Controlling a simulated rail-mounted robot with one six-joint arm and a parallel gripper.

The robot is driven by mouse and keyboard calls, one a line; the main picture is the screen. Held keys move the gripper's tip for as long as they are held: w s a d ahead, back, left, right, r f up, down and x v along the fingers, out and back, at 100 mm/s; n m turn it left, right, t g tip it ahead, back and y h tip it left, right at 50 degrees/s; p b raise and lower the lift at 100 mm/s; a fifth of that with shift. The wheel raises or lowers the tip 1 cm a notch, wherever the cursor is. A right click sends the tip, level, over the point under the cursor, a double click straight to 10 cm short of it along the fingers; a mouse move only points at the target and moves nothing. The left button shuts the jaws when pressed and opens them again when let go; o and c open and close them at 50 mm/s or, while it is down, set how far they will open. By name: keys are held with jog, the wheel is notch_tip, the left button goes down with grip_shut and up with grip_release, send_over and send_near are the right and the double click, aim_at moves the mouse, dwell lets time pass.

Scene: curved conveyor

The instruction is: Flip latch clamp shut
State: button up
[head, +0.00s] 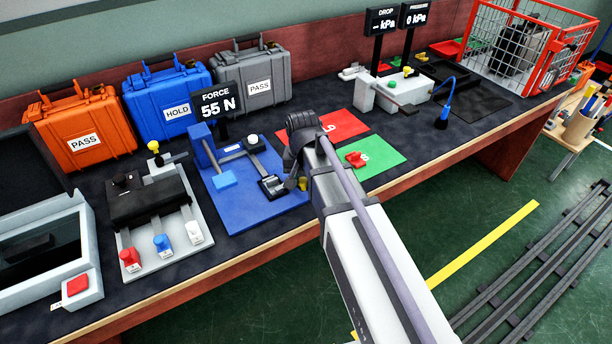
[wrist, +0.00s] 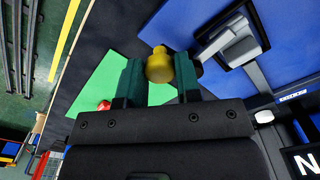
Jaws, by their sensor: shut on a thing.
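My gripper (head: 297,178) is at the right edge of a blue base plate (head: 243,213). In the wrist view its two green fingers (wrist: 160,78) are shut on a yellow knob (wrist: 160,65), which also shows in the head view (head: 303,184). A dark part shows right beside the knob; I cannot tell how they join. Close by on the plate is a grey and black clamp-like piece (head: 272,186), also in the wrist view (wrist: 236,44). I cannot tell whether it is fully closed.
A display (head: 217,104) behind the plate reads 55 N. A black fixture (head: 148,200) with red, blue and white tabs stands left. Red (head: 330,127) and green (head: 376,160) mats lie right, a red piece (head: 355,160) on the green one. Cases line the back.

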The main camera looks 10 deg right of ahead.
aim_at(301, 181)
jog(key=shift+s+a+m, duration=0.15)
jog(key=shift+a+m, duration=0.2)
jog(key=shift+m, duration=0.55)
jog(key=o, duration=0.9)
notch_tip(301, 181, up, 11)
jog(key=p, duration=1)
jog(key=shift+f+p, duration=0.1)
jog(key=shift+p, duration=0.3)
